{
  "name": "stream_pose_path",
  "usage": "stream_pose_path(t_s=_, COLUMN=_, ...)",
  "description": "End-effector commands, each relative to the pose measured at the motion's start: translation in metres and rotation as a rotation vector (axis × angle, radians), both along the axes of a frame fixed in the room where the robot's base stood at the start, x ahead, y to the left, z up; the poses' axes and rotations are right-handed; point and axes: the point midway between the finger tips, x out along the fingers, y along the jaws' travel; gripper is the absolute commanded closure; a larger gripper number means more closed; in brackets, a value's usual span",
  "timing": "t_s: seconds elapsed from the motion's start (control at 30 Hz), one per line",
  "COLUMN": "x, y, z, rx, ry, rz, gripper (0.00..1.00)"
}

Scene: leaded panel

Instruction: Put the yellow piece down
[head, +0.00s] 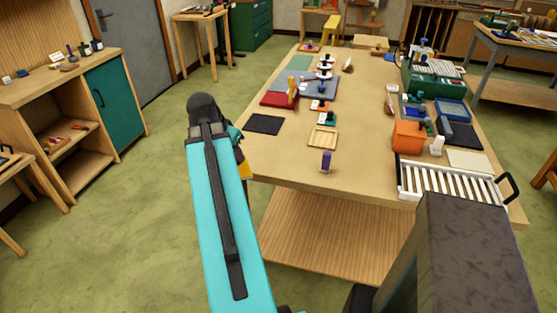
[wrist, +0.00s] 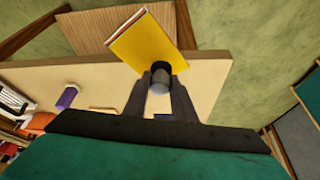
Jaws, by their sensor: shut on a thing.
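The yellow piece (wrist: 148,42) is a flat block with a dark round knob, and thin white and red layers show along one edge. My gripper (wrist: 160,82) is shut on the knob in the wrist view. The piece is tilted in that picture and overlaps the worktable's edge. In the head view only a sliver of the yellow piece (head: 245,170) shows beside my arm, by the table's near left corner. My fingers are hidden there. The worktable (head: 290,165) also shows in the wrist view (wrist: 210,75). I cannot tell the piece's height over it.
A purple piece (head: 326,160) stands near the table's front edge. Behind it are a small wooden tray (head: 322,138) and a dark mat (head: 265,124). An orange bin (head: 408,137) and a white slatted rack (head: 450,182) stand at right. The front left tabletop is clear.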

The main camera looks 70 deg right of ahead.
Motion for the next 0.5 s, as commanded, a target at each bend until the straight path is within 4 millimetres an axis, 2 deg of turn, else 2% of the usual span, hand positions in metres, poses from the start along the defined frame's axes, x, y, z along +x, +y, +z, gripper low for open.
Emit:
stream_pose_path(t_s=0.03, x=-0.017, y=-0.007, z=-0.001, rx=-0.002, ry=0.0, rz=-0.047, gripper=0.96)
stream_pose_path(t_s=0.2, x=-0.067, y=-0.026, z=-0.004, rx=-0.003, ry=-0.002, rz=-0.189, gripper=0.96)
stream_pose_path(t_s=0.5, x=-0.155, y=-0.046, z=-0.009, rx=-0.01, ry=-0.005, rz=-0.433, gripper=0.96)
